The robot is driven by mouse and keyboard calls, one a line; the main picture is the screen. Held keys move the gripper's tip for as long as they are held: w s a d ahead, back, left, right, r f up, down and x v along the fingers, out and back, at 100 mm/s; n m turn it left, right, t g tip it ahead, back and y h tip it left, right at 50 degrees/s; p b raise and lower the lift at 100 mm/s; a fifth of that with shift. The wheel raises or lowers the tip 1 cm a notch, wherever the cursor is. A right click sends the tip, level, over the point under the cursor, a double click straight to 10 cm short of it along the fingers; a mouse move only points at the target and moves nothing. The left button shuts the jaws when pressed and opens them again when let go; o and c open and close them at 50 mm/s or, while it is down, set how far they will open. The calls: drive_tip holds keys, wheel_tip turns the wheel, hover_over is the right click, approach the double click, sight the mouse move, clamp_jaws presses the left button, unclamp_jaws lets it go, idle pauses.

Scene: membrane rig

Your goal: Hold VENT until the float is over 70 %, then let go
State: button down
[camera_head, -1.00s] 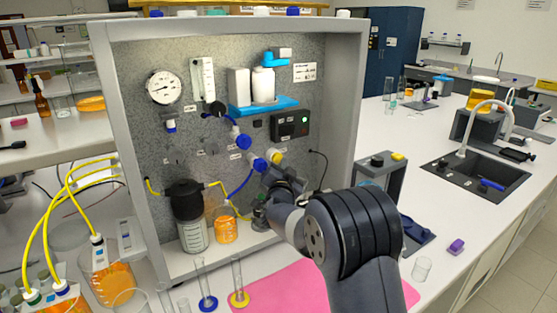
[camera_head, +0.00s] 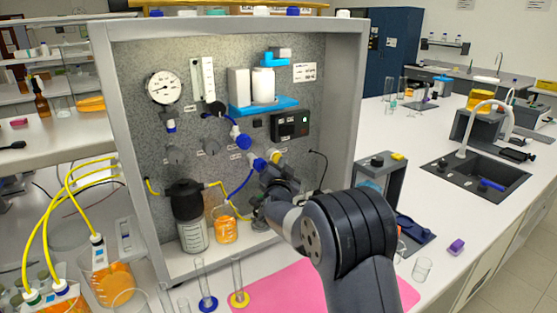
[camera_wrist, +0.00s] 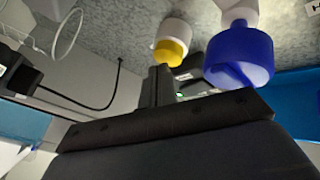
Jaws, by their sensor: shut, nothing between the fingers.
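The rig panel (camera_head: 140,135) stands upright with a round gauge (camera_head: 164,88) and a clear flow tube (camera_head: 203,78). The float in the tube is too small to read. I cannot read which control is labelled VENT. A dark control box (camera_head: 290,125) sits right of centre. My gripper (camera_head: 272,168) is at the panel, below this box, partly hidden by my wrist. In the wrist view its shut, empty fingers (camera_wrist: 160,85) point toward the panel, by a yellow-tipped fitting (camera_wrist: 172,52) and left of a blue knob (camera_wrist: 240,55). I cannot tell whether they touch anything.
A dark-lidded vessel (camera_head: 190,215) and a beaker of orange liquid (camera_head: 225,225) stand at the panel's foot, with yellow and blue tubing nearby. A blue shelf (camera_head: 262,106) is above my gripper. Cylinders (camera_head: 238,280) stand in front by a pink mat (camera_head: 280,290).

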drive_tip(key=shift+w+a, duration=0.2)
drive_tip(key=shift+w, duration=0.1)
drive_tip(key=shift+a+r, duration=0.15)
drive_tip(key=shift+r, duration=0.3)
idle(1.9)
drive_tip(key=shift+f, duration=0.15)
idle(0.9)
drive_tip(key=shift+s+d+f+b, duration=0.25)
drive_tip(key=shift+s+d+b, duration=0.2)
drive_tip(key=shift+b, duration=0.2)
